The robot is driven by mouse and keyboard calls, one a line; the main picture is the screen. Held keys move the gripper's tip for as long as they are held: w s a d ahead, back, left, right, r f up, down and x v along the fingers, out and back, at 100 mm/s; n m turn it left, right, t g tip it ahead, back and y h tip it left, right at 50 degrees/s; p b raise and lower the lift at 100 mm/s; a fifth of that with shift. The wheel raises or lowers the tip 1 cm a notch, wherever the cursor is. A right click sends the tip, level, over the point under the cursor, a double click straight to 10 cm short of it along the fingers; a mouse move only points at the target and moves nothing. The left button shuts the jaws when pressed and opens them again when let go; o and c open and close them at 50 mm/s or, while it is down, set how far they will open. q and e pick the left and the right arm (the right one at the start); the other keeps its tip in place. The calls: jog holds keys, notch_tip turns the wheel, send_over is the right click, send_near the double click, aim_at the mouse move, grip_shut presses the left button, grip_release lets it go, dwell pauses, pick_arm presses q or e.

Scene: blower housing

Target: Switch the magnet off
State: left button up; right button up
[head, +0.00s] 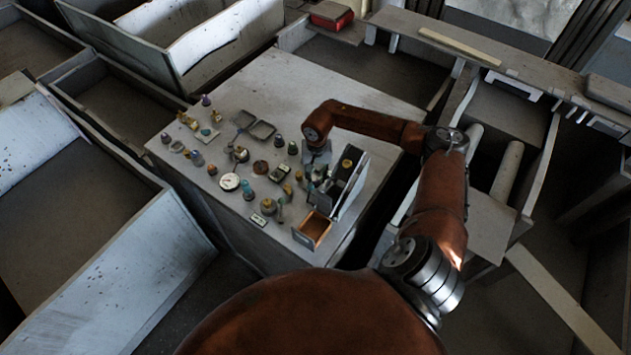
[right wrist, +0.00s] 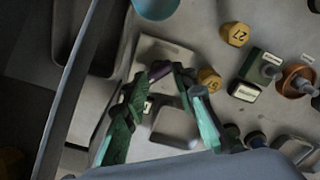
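My right gripper (head: 316,172) reaches down over the right part of the grey work table (head: 335,88), beside an upright dark and grey box-like fixture (head: 352,188) with a yellow round part on it. In the right wrist view its two green-padded fingers (right wrist: 169,76) lean toward each other, with a narrow gap between the tips. A small dark purple part (right wrist: 152,100) shows by the left finger. My left gripper is not in view.
Many small weights, knobs and gauges crowd the table, among them a white dial (head: 229,182). An open wooden-lined box (head: 316,228) stands at the near right edge. The table's far part is clear.

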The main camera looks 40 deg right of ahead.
aim_at(317, 183)
jog(key=m+p, duration=0.4)
jog(key=f+m+p, duration=0.1)
jog(key=m+p, duration=0.1)
jog(key=p, duration=0.1)
jog(key=shift+s+m, duration=0.35)
jog(key=shift+m, duration=0.05)
jog(key=shift+d+f+m, duration=0.1)
jog(key=shift+f+m, duration=0.1)
jog(key=shift+m, duration=1)
jog(key=m, duration=0.4)
jog(key=shift+w+r+m, duration=0.1)
jog(key=shift+w+m, duration=0.05)
jog(key=shift+m, duration=0.25)
jog(key=shift+f+b, duration=0.7)
jog(key=shift+b, duration=0.3)
jog(key=shift+o, duration=0.2)
jog(key=shift+r, duration=0.15)
jog(key=c, duration=0.6)
jog(key=shift+w, duration=0.1)
